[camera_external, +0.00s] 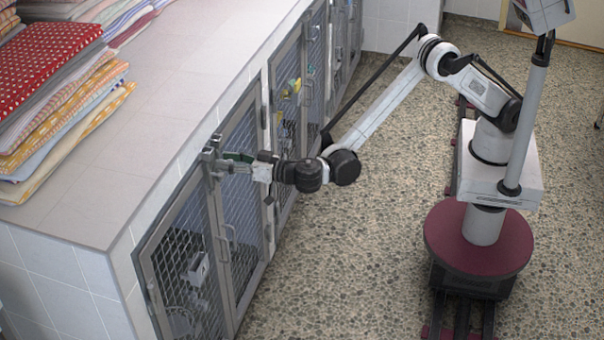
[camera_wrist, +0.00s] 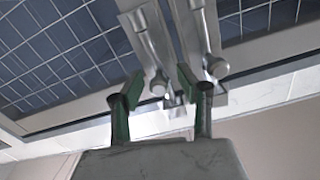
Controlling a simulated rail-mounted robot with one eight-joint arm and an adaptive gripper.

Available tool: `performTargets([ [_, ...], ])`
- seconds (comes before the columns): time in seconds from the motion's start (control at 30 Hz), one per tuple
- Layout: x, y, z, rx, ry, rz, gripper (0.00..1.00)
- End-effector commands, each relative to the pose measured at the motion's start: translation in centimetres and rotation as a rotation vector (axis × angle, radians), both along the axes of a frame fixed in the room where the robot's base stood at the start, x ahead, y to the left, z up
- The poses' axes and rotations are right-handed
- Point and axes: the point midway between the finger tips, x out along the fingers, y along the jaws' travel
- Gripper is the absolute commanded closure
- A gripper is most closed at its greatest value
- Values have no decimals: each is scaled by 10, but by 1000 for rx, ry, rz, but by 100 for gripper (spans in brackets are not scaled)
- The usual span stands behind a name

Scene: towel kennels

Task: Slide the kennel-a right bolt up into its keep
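Two metal bolts stand side by side on the frames of adjoining mesh doors in the wrist view. The picture-left bolt (camera_wrist: 147,42) and picture-right bolt (camera_wrist: 205,35) each end in a round knob. I cannot tell for sure which is the kennel-a right bolt. My gripper (camera_wrist: 160,100) is open, with green pads on both fingers. The picture-left bolt's knob lies between the fingers in the picture; contact cannot be told. The other knob is just right of the right finger. In the external view, my gripper (camera_external: 232,163) is at the top of the front doors, partly hiding the bolts.
The mesh kennel doors (camera_external: 183,250) have pull handles and run along the tiled counter (camera_external: 150,135). Folded towels (camera_external: 50,95) are stacked on top at the left. Further doors with yellow items (camera_external: 292,88) lie beyond my arm. The pebbled floor (camera_external: 345,260) in front is clear.

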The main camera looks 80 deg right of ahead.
Motion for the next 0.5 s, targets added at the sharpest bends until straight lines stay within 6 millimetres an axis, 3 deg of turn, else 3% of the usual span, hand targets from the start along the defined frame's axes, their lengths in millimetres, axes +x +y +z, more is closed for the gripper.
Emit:
performTargets([
  [0.5,-92,5,0,0,0,2,65],
])
